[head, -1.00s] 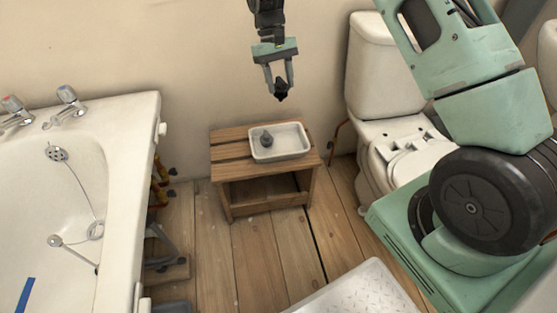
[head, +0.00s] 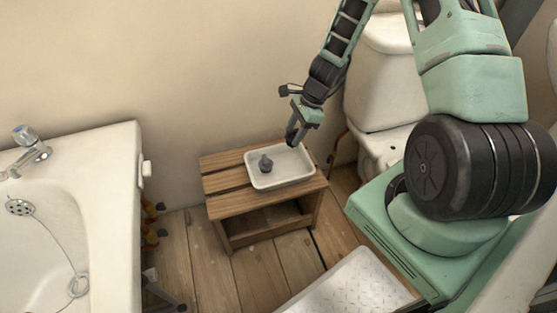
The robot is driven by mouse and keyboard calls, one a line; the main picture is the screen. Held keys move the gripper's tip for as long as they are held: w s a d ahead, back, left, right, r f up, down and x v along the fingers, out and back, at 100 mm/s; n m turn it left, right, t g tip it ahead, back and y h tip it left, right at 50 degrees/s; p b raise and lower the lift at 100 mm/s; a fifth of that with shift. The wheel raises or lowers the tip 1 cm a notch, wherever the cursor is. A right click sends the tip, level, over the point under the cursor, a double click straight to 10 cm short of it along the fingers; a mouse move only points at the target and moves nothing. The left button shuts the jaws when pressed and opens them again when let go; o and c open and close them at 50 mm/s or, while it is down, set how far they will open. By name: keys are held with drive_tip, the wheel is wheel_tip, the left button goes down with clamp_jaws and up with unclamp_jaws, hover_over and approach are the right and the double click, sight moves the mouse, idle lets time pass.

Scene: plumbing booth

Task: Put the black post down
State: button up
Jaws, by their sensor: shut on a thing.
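My gripper (head: 295,134) is in the head view, over the back right part of a white tray (head: 285,181). It is shut on a small dark thing, taken as the black post, at its fingertips. The fingers and the dark thing blend together, so the post's shape and tilt are hard to make out. I cannot tell how far it is above the tray. A dark grey rounded piece with a short neck (head: 266,164) stands in the left part of the tray, apart from my gripper. The tray sits on a slatted wooden stand (head: 222,183).
A white bathtub (head: 100,200) with a tap (head: 30,148) is at the left. A white toilet (head: 385,95) stands behind my arm at the right. The wall is close behind the stand. Bare floorboards (head: 207,265) lie in front of the stand and left of it.

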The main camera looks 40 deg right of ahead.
wheel_tip(320, 180, down, 10)
drive_tip(key=b, duration=0.3)
drive_tip(key=shift+r, duration=0.2)
drive_tip(key=o, duration=1)
